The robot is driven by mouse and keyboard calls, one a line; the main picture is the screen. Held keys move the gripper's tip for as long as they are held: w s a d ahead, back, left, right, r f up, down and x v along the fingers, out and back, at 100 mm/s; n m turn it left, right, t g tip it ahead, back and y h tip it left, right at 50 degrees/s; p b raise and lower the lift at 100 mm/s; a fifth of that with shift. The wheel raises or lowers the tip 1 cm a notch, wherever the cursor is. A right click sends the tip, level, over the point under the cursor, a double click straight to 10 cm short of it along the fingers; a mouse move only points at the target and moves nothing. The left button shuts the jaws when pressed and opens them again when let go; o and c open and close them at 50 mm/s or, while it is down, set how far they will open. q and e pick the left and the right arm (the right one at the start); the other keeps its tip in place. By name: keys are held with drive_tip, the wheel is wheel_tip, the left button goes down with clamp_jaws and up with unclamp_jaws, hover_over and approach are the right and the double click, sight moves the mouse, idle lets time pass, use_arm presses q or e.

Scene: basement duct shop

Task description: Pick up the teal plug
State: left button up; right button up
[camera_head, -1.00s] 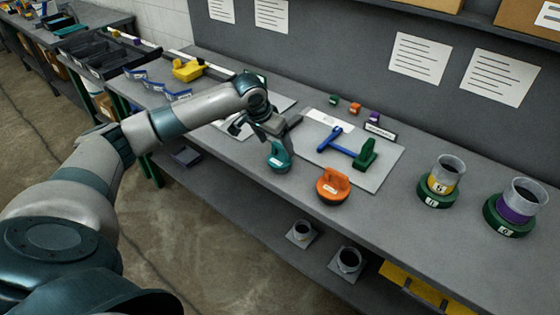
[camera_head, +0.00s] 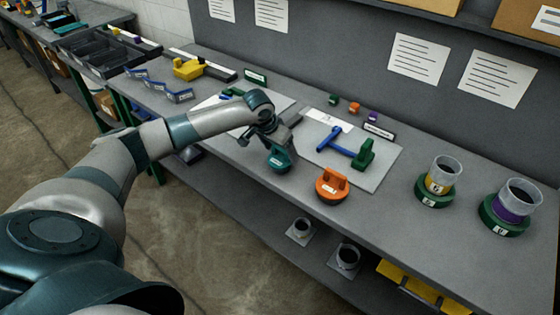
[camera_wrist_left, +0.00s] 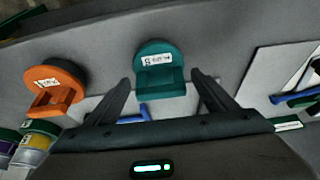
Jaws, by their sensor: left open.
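The teal plug (camera_head: 279,160) stands on the grey bench near its front edge, with a round body, a raised grip and a white label. It also shows in the left wrist view (camera_wrist_left: 158,68), ahead of the fingertips and between their lines. My left gripper (camera_head: 270,136) is open just behind and above the plug. In the left wrist view its two fingers (camera_wrist_left: 163,88) are spread and nothing is held between them. Whether a finger touches the plug cannot be told. My right gripper is not in view.
An orange plug (camera_head: 331,186) stands to the right of the teal one. Behind are a light panel (camera_head: 378,176) with blue and green tools. Clear cups on green bases (camera_head: 435,192) stand farther right. The bench's front edge is close by.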

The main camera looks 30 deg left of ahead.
use_arm(q)
drive_tip(key=c, duration=1.3)
drive_tip(key=shift+r, duration=0.1)
drive_tip(key=shift+r+b, duration=0.35)
drive_tip(key=shift+r, duration=0.15)
drive_tip(key=r, duration=0.1)
drive_tip(key=d+r+b, duration=0.1)
drive_tip(key=r, duration=0.1)
drive_tip(key=shift+w+r+b, duration=0.1)
drive_tip(key=shift+r+b, duration=0.05)
drive_tip(key=shift+b, duration=0.15)
drive_tip(key=d+r+b, duration=0.1)
drive_tip(key=d+r, duration=0.1)
drive_tip(key=d, duration=0.1)
drive_tip(key=d+r+b, duration=0.1)
drive_tip(key=d+r, duration=0.1)
drive_tip(key=d, duration=0.2)
drive_tip(key=d+r+b, duration=0.1)
drive_tip(key=d+r, duration=0.1)
drive_tip(key=d, duration=0.1)
drive_tip(key=shift+d+r, duration=0.3)
